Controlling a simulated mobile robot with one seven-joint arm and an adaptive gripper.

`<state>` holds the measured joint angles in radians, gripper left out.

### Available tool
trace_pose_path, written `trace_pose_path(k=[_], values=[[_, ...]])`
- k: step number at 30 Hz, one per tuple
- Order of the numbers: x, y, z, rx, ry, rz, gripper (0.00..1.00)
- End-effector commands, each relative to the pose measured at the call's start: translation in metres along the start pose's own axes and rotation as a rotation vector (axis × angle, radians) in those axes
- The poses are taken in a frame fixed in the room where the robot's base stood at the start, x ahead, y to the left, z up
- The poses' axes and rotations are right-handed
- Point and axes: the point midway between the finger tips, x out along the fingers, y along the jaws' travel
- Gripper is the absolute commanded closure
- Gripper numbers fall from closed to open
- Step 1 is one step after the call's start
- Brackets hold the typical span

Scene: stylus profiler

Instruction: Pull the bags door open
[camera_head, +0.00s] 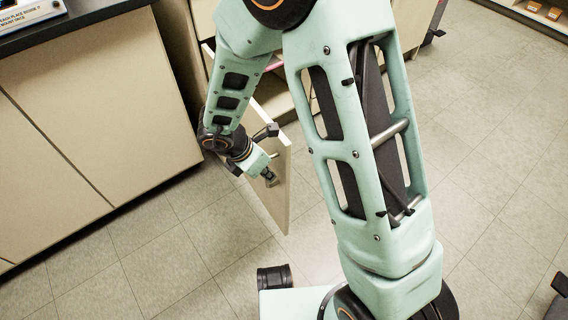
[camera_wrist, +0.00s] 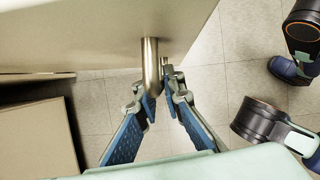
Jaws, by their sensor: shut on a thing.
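The cream bags door (camera_head: 278,196) stands swung out from its cabinet, seen at a steep angle in the head view. It fills the top of the wrist view (camera_wrist: 90,30). A metal bar handle (camera_wrist: 151,62) sticks out from the door near its edge. My gripper (camera_wrist: 160,108) has its blue-padded fingers closed around the handle's lower part. In the head view my gripper (camera_head: 270,178) is at the door's outer face. My arm hides much of the cabinet opening and part of the door's top.
A cream cabinet (camera_head: 100,110) with a dark countertop (camera_head: 70,17) stands at the left. Tiled floor (camera_head: 180,255) is clear between it and my base. More open floor lies at the right. A shelf with small orange boxes (camera_head: 534,7) is at the far top right.

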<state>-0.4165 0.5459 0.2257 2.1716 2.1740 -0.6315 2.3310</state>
Motion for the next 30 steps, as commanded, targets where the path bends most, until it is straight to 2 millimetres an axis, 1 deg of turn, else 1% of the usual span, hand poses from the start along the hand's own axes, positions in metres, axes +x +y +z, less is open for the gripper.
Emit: trace_pose_path(k=[1,3,6,9,15,25,26,30], values=[[-0.004,0.003,-0.01,-0.008,0.0,0.002,1.0],[-0.009,0.007,-0.022,-0.009,0.001,0.002,1.0],[-0.014,0.013,-0.035,-0.008,0.001,0.002,1.0],[-0.018,0.016,-0.043,-0.007,0.0,0.0,1.0],[-0.021,0.02,-0.051,-0.007,0.001,0.002,1.0],[-0.021,0.02,-0.051,-0.006,0.001,0.002,1.0],[-0.021,0.02,-0.051,-0.006,0.001,0.002,0.89],[-0.021,0.02,-0.051,-0.006,0.001,0.002,0.74]])
